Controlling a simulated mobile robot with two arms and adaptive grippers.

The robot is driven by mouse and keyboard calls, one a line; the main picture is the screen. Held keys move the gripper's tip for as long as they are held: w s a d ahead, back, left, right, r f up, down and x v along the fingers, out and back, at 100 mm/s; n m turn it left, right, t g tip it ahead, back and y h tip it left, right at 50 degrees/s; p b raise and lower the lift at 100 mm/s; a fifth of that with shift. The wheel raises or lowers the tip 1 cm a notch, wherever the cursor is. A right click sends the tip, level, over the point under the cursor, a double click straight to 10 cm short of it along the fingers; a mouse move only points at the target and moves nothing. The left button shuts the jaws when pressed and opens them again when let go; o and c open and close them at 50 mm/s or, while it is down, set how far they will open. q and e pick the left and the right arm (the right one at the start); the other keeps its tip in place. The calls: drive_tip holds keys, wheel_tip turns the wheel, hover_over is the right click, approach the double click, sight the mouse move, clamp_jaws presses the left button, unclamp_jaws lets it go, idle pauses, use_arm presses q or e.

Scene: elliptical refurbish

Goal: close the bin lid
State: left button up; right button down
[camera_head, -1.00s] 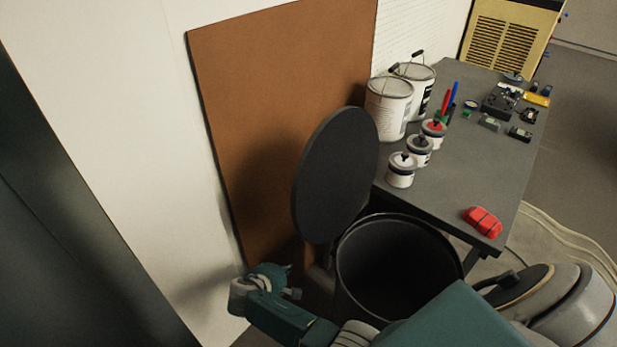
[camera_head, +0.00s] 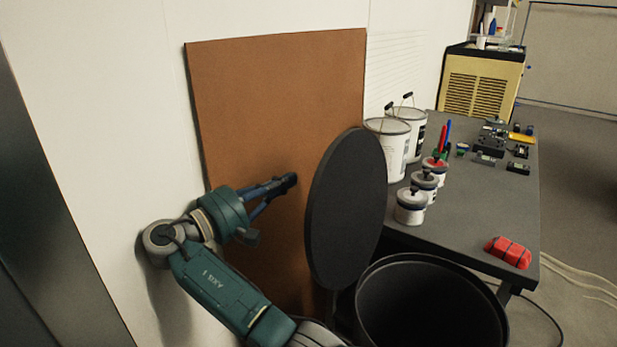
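The black round bin (camera_head: 430,300) stands at the bottom centre right, with its mouth open. Its flat black lid (camera_head: 345,210) stands upright behind and to the left of the mouth. A small gap shows between the fingertips and the lid's edge in the picture.
A grey table (camera_head: 470,228) right of the bin holds white paint cans (camera_head: 388,150), small jars (camera_head: 410,207), a red object (camera_head: 508,252) and electronics. A brown board (camera_head: 270,100) leans on the wall behind my arm.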

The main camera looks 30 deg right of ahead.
use_arm(q)
drive_tip(key=shift+s+a+f, duration=0.1)
drive_tip(key=shift+s+f, duration=0.4)
drive_tip(key=shift+f, duration=0.3)
use_arm(e)
drive_tip(key=s+d, duration=0.1)
drive_tip(key=s+d+r, duration=0.1)
drive_tip(key=d, duration=0.1)
drive_tip(key=s+d, duration=0.1)
drive_tip(key=shift+d+r, duration=0.15)
drive_tip(key=shift+r, duration=0.15)
use_arm(q)
drive_tip(key=shift+w, duration=0.1)
